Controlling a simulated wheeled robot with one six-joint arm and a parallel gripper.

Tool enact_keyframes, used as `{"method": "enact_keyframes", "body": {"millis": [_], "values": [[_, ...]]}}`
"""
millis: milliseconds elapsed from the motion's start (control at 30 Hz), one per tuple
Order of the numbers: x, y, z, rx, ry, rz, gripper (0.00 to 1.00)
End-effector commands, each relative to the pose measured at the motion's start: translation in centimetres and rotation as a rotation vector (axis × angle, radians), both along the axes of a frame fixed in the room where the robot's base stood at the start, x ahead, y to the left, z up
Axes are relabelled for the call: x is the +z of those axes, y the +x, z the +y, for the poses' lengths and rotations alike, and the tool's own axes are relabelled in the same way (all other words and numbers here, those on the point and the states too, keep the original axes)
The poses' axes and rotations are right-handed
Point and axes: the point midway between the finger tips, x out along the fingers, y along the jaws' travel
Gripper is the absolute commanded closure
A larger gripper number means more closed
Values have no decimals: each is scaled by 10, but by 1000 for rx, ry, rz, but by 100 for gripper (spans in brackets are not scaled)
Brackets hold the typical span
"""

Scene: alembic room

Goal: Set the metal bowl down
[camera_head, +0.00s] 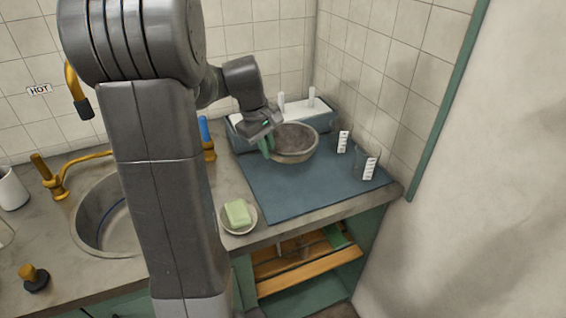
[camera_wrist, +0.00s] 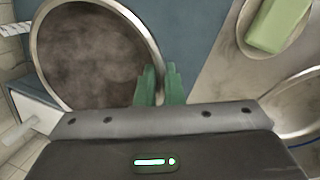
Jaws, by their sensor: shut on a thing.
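The metal bowl (camera_head: 294,143) is round, grey and stained inside. In the head view it is over the back part of the blue mat (camera_head: 300,188), in front of the box with white pegs. My gripper (camera_head: 268,146) is shut on the bowl's rim at its left side, with green fingers. In the wrist view the bowl (camera_wrist: 92,55) fills the upper left, and my gripper (camera_wrist: 160,82) pinches its edge. The bowl looks roughly level. I cannot tell whether its underside touches the mat.
Two glass beakers with white labels, one (camera_head: 366,165) in front of the other (camera_head: 343,142), stand on the mat's right side. Green soap (camera_head: 237,213) lies in a dish at the counter's front. A sink (camera_head: 100,215) is left. The mat's front part is clear.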

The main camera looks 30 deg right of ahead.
Motion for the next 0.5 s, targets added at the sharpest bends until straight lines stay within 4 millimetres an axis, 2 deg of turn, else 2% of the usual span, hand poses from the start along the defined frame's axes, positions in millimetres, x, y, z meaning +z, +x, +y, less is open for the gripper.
{"method": "enact_keyframes", "body": {"millis": [33, 267, 500], "values": [[-10, -1, 0, 0, 1, 4, 100], [-29, 0, 0, 1, 0, 1, 100], [-60, 0, 0, 1, 0, 1, 100]]}}
